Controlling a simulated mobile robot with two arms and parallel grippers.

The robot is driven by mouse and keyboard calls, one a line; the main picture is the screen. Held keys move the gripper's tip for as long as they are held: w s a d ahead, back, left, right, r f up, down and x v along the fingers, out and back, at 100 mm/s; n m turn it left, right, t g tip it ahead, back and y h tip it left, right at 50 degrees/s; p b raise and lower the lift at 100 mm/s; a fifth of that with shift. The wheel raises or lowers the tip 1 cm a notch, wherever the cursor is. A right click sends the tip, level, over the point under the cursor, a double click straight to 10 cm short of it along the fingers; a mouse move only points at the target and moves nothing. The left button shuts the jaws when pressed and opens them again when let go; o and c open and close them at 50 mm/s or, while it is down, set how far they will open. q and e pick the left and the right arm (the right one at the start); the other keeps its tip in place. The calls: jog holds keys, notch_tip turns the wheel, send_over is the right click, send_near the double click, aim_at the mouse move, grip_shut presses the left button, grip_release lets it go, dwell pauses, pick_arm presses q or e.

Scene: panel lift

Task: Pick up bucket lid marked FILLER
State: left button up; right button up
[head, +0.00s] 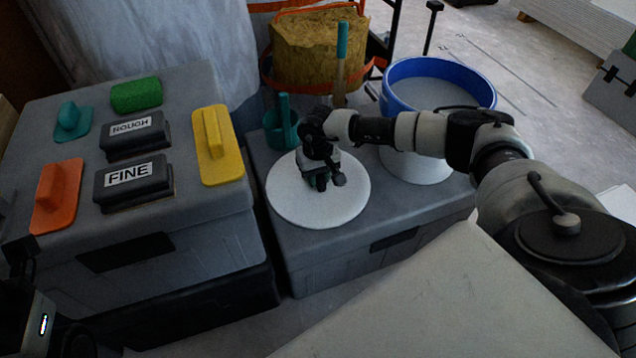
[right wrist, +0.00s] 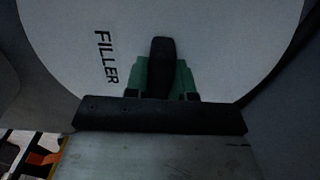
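The bucket lid (head: 290,203) is a round white disc lying flat on a low grey case. In the right wrist view the lid (right wrist: 70,35) shows the black word FILLER and a dark upright handle (right wrist: 161,65) near its middle. My right gripper (head: 321,184) is down over the middle of the lid. Its green fingers (right wrist: 163,80) stand close on both sides of the handle, but I cannot tell whether they press on it. Dark parts of my left arm show at the lower left in the head view; its fingers do not show.
A blue-rimmed white bucket (head: 441,72) stands behind my right forearm. A teal cup (head: 280,130) is behind the lid. The left grey case (head: 215,225) carries sanding blocks marked FINE (head: 135,184) and ROUGH (head: 136,133), and a yellow float (head: 217,145). The low case (head: 345,260) is bare before the lid.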

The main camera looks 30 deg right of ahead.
grip_shut()
jog(key=shift+r, duration=0.1)
